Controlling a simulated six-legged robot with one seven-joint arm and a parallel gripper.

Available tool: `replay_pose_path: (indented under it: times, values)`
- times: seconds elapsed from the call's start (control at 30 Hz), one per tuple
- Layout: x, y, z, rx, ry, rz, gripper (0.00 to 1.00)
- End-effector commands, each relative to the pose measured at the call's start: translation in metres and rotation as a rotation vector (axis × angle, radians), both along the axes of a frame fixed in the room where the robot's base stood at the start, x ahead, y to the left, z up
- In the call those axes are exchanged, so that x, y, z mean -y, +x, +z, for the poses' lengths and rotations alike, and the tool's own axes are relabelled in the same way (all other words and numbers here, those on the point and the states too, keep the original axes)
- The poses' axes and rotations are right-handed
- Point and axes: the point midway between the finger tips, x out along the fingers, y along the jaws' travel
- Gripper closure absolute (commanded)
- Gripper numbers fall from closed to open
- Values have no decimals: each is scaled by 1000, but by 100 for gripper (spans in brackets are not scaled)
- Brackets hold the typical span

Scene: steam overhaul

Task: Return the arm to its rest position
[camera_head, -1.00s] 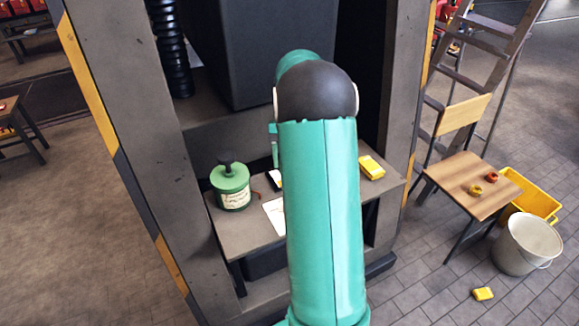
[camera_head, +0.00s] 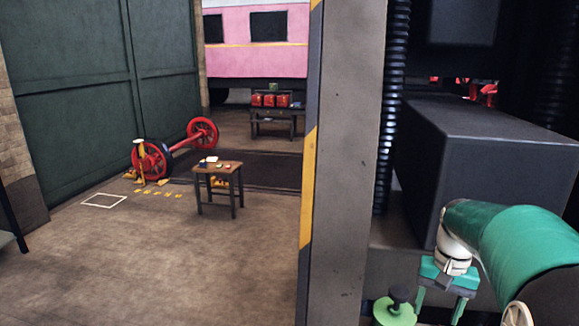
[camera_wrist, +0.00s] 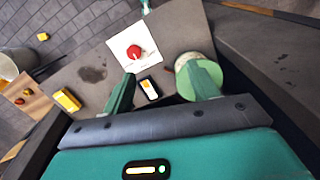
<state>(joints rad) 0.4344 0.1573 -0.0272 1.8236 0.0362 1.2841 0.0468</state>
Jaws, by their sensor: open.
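My arm reaches in from the right edge of the head view, bent, with my gripper (camera_head: 442,298) pointing down at the lower right. In the wrist view, the two green fingers of my gripper (camera_wrist: 161,88) are spread wide with nothing held between them. Below them is a grey bench top (camera_wrist: 95,68). A green can (camera_wrist: 197,66) stands behind the right finger, partly hidden by it. The can's top also shows in the head view (camera_head: 395,308), left of my gripper.
On the bench lie a white sheet (camera_wrist: 115,47), a red knob-like thing (camera_wrist: 134,52), a small dark device (camera_wrist: 149,88) and a yellow box (camera_wrist: 67,101). A grey pillar (camera_head: 341,160) stands left of my arm. A small table (camera_head: 218,167) and red wheelset (camera_head: 175,150) stand beyond open floor.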

Motion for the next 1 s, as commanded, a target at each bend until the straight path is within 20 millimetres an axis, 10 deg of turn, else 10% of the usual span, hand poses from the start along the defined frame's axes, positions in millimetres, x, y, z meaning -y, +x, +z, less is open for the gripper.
replay_pose_path:
  times: [0.6, 1.0]
  values:
    - [-163, -104, 58, 437, -154, 378, 41]
    - [-197, -145, 49, 597, -183, 500, 41]
